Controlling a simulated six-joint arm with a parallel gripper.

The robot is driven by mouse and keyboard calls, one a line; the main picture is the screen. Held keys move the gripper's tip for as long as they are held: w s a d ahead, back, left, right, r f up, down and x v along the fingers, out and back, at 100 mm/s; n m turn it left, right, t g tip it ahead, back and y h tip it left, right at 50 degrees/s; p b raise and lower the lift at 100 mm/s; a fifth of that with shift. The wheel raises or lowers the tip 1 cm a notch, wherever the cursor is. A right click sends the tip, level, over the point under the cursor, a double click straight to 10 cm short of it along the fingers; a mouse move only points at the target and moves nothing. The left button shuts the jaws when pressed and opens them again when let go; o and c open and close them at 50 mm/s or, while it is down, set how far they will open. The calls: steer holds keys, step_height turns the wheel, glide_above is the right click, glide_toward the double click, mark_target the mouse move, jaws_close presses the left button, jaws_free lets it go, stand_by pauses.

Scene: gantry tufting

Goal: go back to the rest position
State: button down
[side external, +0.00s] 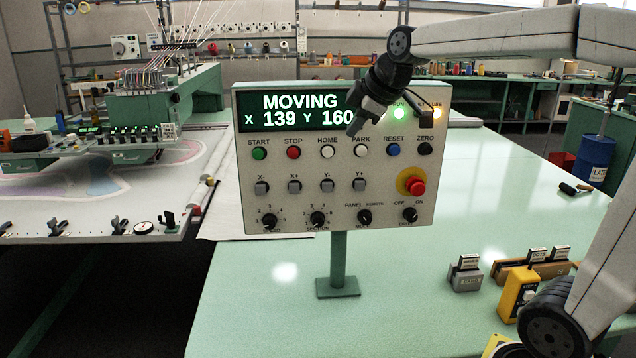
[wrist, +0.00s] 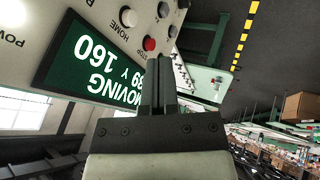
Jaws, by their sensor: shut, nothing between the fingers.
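My gripper (side external: 354,130) is shut and empty in front of the upper right part of the control panel (side external: 300,228) in the side external view. It covers the right end of the green display (side external: 268,102), which reads MOVING, X 139, Y 160. In the wrist view my gripper (wrist: 158,85) points at the panel, with the display (wrist: 68,55) at left and the red button (wrist: 149,43) near the fingertips. I cannot tell whether the fingertips touch the panel.
The panel stands on a post (side external: 338,262) on the green table (side external: 262,290). Small card holders (side external: 466,276) and a yellow box (side external: 517,294) stand at right. The tufting machine (side external: 150,100) and its cloth frame (side external: 110,200) are at left. The table's front middle is clear.

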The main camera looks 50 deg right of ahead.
steer(key=s+a+f+m+g, duration=0.1)
steer(key=s+a+f+m, duration=0.1)
steer(key=f, duration=0.7)
steer(key=s+a+f+m+g, duration=0.2)
steer(key=s+a+f, duration=0.2)
steer(key=f, duration=0.5)
steer(key=s+a+f+m+g, duration=0.1)
steer(key=s+a+f+m, duration=0.2)
steer(key=f, duration=0.7)
steer(key=shift+s+a+g+y, duration=0.3)
steer(key=shift+s+y, duration=0.1)
steer(key=shift+s, duration=0.8)
steer(key=shift+f, duration=0.1)
stand_by(3.9)
